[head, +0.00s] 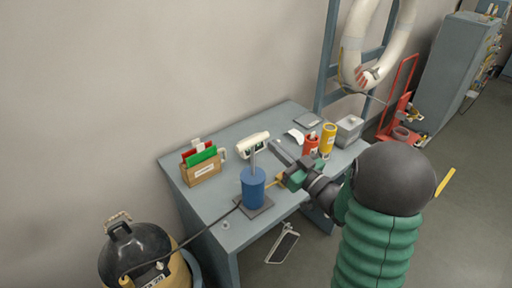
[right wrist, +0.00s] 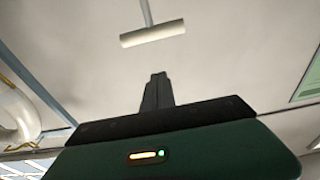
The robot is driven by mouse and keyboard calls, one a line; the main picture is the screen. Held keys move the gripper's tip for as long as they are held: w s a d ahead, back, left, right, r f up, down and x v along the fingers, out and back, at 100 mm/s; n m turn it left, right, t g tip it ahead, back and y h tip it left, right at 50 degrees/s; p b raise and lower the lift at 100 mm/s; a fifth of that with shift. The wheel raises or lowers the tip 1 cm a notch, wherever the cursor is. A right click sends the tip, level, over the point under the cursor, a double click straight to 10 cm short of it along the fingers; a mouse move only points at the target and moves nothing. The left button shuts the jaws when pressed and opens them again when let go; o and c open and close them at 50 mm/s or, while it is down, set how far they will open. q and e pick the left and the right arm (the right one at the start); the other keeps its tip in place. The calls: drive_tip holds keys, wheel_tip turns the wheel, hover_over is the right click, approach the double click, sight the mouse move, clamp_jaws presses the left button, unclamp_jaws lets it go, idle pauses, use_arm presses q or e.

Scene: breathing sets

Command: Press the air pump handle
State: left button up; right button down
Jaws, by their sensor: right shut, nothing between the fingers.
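The air pump is a blue cylinder (head: 253,188) standing upright on a dark base plate at the table's front. A thin rod rises from it to a cream crossbar handle (head: 252,145), which stands well above the cylinder. In the right wrist view the handle (right wrist: 152,39) shows as a pale bar on a grey rod, beyond the fingertips. My right gripper (head: 275,147) is just right of the handle in the head view, its dark fingers together and empty. The fingers (right wrist: 158,77) appear apart from the handle in the wrist view. My left gripper is not in view.
The grey table (head: 226,214) also holds a wooden box (head: 203,172) with red and green cards, a red can (head: 311,144), a yellow can (head: 327,140) and a grey box (head: 349,130). A black and yellow tank (head: 145,257) stands at front left, its hose running to the pump.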

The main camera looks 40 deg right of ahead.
drive_tip(key=r+p, duration=0.2)
drive_tip(key=p, duration=0.1)
hover_over(254, 140)
drive_tip(key=shift+f, duration=0.15)
drive_tip(key=f, duration=0.2)
drive_tip(key=s+f, duration=0.1)
drive_tip(key=f, duration=0.1)
drive_tip(key=shift+s+f, duration=0.1)
drive_tip(key=shift+f, duration=0.15)
wheel_tip(254, 140, down, 10)
drive_tip(key=b, duration=0.8)
drive_tip(key=shift+s+a+r, duration=0.1)
drive_tip(key=shift+r, duration=0.15)
drive_tip(key=shift+a, duration=0.1)
